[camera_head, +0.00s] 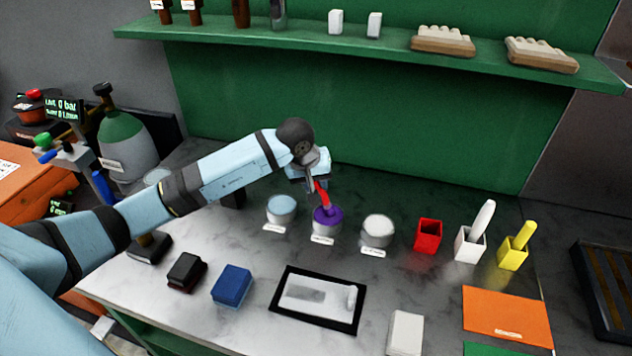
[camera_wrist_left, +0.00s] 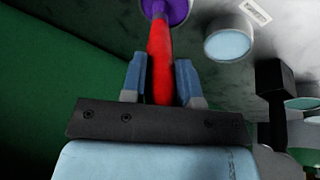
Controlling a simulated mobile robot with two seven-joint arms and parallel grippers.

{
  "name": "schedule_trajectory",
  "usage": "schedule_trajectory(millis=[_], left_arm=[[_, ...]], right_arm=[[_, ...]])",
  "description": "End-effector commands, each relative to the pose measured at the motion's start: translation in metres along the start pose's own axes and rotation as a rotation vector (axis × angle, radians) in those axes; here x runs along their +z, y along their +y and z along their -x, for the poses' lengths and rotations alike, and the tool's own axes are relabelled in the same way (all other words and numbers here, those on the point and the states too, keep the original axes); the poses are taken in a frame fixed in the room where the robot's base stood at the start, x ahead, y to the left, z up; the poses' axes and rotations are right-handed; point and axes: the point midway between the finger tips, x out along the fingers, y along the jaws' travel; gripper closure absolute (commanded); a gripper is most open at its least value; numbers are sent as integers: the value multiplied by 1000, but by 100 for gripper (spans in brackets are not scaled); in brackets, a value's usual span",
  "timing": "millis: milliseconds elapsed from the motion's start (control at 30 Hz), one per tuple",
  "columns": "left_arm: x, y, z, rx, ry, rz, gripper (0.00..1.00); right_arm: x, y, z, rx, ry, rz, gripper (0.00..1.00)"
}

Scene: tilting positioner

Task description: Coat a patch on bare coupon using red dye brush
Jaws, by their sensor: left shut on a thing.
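My left gripper (camera_head: 316,182) is shut on the red brush (camera_head: 322,197), also seen in the left wrist view (camera_wrist_left: 160,65). The brush points down into a jar of purple dye (camera_head: 327,216); its tip is hidden at or inside the jar mouth. The purple jar also shows at the top of the wrist view (camera_wrist_left: 176,12). The red holder (camera_head: 428,236) stands empty to the right. A grey plate (camera_head: 300,288), which looks like the coupon, lies flat in a black frame (camera_head: 316,327) in front of the jars. My right gripper is not in view.
A light-blue jar (camera_head: 282,210) and a white jar (camera_head: 377,231) flank the purple one. White (camera_head: 470,246) and yellow (camera_head: 512,256) holders carry brushes at right. Blue (camera_head: 232,285) and dark (camera_head: 187,271) blocks lie left of the frame. A green shelf (camera_head: 340,45) overhangs behind.

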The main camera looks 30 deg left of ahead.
Motion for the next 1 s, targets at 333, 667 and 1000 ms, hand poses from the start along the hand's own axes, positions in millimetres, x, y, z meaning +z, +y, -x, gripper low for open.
schedule_trajectory(millis=[333, 667, 1000], left_arm=[[1, -1, -2, -2, -3, 0, 96], [-2, 2, 10, -1, -1, -1, 96], [-9, 9, 36, -1, 0, -1, 96]], right_arm=[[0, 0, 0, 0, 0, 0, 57], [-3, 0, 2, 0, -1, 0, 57], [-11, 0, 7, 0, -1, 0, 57]])
